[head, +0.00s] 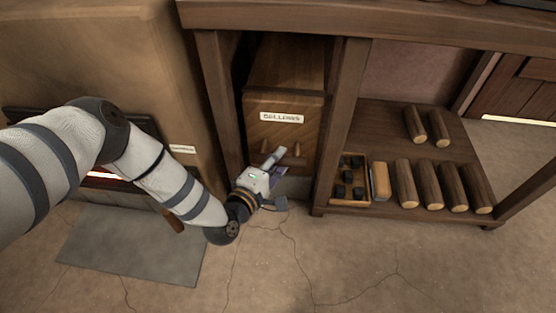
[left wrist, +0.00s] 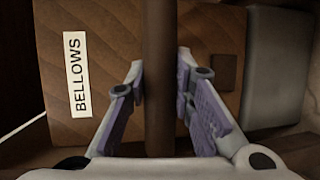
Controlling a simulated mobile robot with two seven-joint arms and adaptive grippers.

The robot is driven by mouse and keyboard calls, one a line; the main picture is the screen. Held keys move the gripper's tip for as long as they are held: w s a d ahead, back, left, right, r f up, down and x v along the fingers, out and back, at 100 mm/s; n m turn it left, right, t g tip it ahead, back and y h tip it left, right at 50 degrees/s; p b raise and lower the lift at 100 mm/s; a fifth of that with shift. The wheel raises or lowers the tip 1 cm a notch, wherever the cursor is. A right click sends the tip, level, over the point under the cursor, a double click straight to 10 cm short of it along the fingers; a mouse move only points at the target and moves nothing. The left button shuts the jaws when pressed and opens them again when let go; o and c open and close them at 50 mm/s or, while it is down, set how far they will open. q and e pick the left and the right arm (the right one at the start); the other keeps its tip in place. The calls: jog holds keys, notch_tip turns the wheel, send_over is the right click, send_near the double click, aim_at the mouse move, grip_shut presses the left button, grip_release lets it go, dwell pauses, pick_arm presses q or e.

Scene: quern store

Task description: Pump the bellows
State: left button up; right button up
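The bellows (head: 285,125) is a wooden box with a white label reading BELLOWS, standing in a bay under the wooden bench. Its front board also shows in the left wrist view (left wrist: 215,35). A round brown handle bar (left wrist: 160,85) runs across in front of that board. My left gripper (head: 273,160) is low at the front of the bellows and hides most of the handle in the head view. My right gripper is not in view.
A hearth with a glowing opening (head: 103,175) stands at left, a grey slab (head: 130,248) on the floor before it. Right of the bellows, a bench post (head: 340,120) stands close by. The lower shelf holds a tray of dark lumps (head: 350,200) and several logs (head: 430,185). The front floor is clear.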

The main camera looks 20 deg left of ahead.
pick_arm(q)
jog(key=o, duration=0.5)
jog(key=shift+c, duration=0.2)
jog(key=v, duration=1.2)
jog(key=shift+s, duration=0.1)
